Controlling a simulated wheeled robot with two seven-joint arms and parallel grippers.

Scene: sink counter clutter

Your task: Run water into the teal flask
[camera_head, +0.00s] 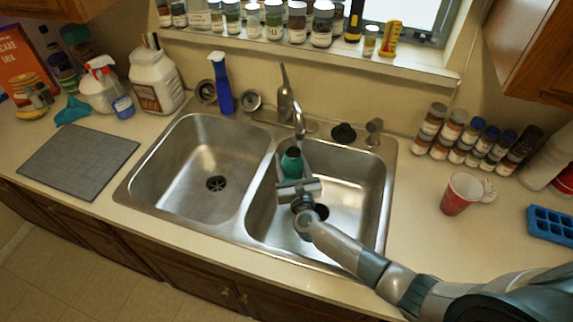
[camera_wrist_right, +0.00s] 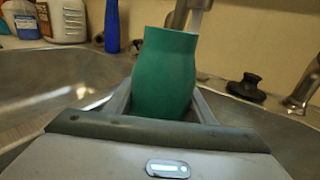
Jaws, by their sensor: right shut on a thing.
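The teal flask (camera_head: 292,163) is upright over the right sink basin, under the faucet spout (camera_head: 299,122). My right gripper (camera_head: 294,184) is shut around it from the front. In the right wrist view the flask (camera_wrist_right: 165,75) stands between my right gripper's fingers (camera_wrist_right: 163,105), its mouth at the top. The spout (camera_wrist_right: 178,14) is just behind and above its rim there. A pale vertical streak beside the spout looks like running water; whether it enters the mouth is hidden. The flask's inside does not show. My left gripper is not in view.
The left basin (camera_head: 190,165) is empty. A black stopper (camera_head: 343,132) and a metal fixture (camera_head: 374,132) stand behind the right basin. A red cup (camera_head: 460,193) and several jars stand on the right counter.

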